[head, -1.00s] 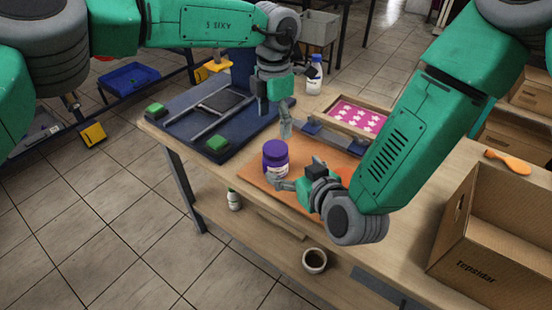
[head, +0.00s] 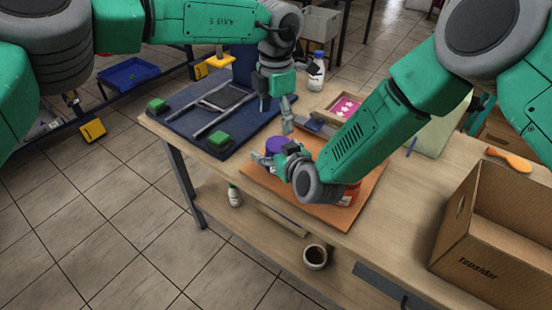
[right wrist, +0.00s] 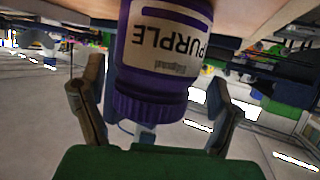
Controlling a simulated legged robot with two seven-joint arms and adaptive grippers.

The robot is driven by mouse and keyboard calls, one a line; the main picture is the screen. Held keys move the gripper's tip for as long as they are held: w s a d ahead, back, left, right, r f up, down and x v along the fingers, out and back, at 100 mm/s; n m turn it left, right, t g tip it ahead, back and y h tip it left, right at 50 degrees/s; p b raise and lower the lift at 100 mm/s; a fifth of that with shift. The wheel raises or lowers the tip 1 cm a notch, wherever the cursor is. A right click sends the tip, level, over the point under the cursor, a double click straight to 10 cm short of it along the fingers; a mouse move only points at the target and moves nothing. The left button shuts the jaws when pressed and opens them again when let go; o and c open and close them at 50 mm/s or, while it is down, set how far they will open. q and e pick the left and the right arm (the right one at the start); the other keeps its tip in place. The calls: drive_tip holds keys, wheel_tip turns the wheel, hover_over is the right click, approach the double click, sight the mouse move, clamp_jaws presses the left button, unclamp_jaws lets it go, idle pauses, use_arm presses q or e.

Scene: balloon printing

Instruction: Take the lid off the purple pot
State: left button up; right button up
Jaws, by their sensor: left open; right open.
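The purple pot (head: 276,144) stands on the orange board, its lid on; my right gripper hides its lower part in the head view. In the right wrist view the pot (right wrist: 165,45) appears upside down, with a label reading PURPLE and its ribbed purple lid (right wrist: 150,105) lowest in the picture. My right gripper (head: 268,160) is open, with one finger on each side of the pot; in the wrist view gaps show between the fingers and the lid. My left gripper (head: 277,112) is open and empty, pointing down just behind the pot.
The blue printing frame (head: 180,128) lies left of the pot. A pink star-patterned tray (head: 346,106) and a white bottle (head: 316,72) are behind. A red pot (head: 350,194) shows under my right arm. A cardboard box (head: 490,265) and orange spoon (head: 510,160) are at right.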

drive_tip(key=shift+d, duration=0.35)
drive_tip(key=c, duration=1.8)
drive_tip(key=o, duration=1.8)
drive_tip(key=shift+d, duration=0.25)
drive_tip(key=shift+a, duration=0.1)
